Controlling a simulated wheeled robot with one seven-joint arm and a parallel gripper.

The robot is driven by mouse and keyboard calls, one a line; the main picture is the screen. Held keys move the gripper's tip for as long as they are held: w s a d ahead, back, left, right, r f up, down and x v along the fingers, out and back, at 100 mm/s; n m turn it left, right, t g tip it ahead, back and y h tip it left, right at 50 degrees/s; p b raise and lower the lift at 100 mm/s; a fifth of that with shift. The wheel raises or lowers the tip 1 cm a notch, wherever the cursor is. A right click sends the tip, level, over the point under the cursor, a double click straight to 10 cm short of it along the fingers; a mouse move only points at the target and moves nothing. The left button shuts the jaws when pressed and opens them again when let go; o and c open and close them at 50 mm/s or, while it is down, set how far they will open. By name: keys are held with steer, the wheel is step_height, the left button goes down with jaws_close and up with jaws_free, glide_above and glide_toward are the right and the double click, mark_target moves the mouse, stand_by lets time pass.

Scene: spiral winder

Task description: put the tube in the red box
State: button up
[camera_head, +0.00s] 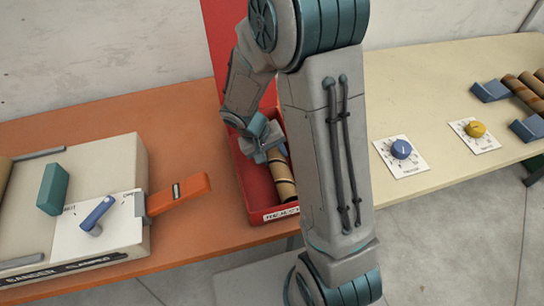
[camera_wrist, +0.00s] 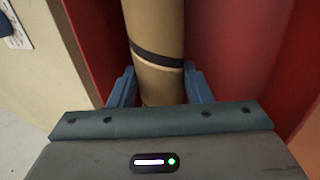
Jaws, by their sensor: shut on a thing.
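The tube (camera_head: 281,181) is tan cardboard with dark bands. It lies lengthwise inside the red box (camera_head: 255,190), whose front carries a label reading "REJECT". My gripper (camera_head: 267,150) reaches down into the box from above, at the tube. In the wrist view, the blue fingers of my gripper (camera_wrist: 160,88) are on either side of the tube (camera_wrist: 157,60), just below a black band, and are shut on it. Red walls of the box (camera_wrist: 235,50) show on both sides. My arm hides the box's right side in the head view, and whether the tube touches the floor cannot be told.
A sander unit (camera_head: 120,165) with a blue lever and an orange handle (camera_head: 178,194) stands left of the box. On the cream table at right are a blue dial (camera_head: 401,149), a yellow dial (camera_head: 475,129) and a blue-bracketed rack with more tubes (camera_head: 525,92).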

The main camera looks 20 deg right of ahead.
steer(key=shift+f, duration=0.6)
steer(key=shift+f, duration=0.15)
steer(key=o, duration=0.7)
